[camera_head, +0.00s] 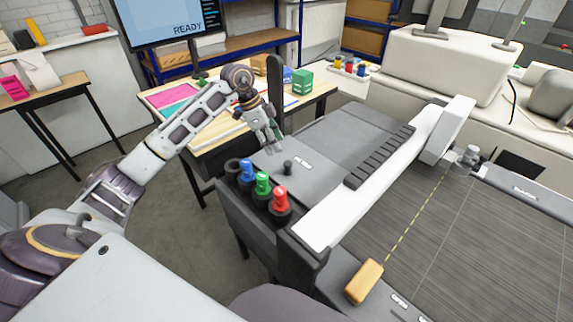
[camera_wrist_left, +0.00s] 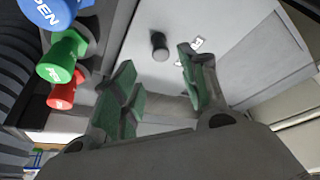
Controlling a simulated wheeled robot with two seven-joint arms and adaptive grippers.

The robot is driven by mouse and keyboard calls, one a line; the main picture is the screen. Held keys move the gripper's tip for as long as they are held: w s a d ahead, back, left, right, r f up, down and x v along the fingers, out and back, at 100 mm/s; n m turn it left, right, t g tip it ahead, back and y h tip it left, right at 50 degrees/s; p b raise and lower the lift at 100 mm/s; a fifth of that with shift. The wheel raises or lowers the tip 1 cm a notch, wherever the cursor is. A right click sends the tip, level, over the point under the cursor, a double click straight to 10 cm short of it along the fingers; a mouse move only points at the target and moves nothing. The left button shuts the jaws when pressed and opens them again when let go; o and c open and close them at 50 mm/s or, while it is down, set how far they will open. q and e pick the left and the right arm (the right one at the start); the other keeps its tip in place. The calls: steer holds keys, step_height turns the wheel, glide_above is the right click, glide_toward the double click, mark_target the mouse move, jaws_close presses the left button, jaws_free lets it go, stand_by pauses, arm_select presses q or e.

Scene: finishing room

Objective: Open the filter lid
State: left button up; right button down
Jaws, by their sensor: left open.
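The filter lid (camera_head: 318,184) is a flat grey panel on top of the machine, with a dark round knob (camera_head: 287,167) and a small white label. It looks closed. My left gripper (camera_head: 270,147) is above the panel, just behind and left of the knob, fingers pointing down. In the left wrist view the gripper (camera_wrist_left: 157,66) is open and empty. The knob (camera_wrist_left: 160,46) shows just beyond the gap between the green-padded fingertips, apart from them. The lid (camera_wrist_left: 225,50) fills the area behind it. My right gripper is not in view.
Blue (camera_head: 247,172), green (camera_head: 262,186) and red (camera_head: 280,199) capped knobs stand on the machine's near left edge. A white beam (camera_head: 350,198) runs along the lid's right side. A wooden table (camera_head: 217,133) with papers and boxes stands behind.

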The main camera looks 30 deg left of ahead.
mark_target(285, 163)
arm_select(q)
steer(key=p+x, duration=0.1)
steer(key=x, duration=1)
steer(key=shift+d+f, duration=0.1)
steer(key=shift+f, duration=0.05)
steer(key=shift+c, duration=0.3)
jaws_close()
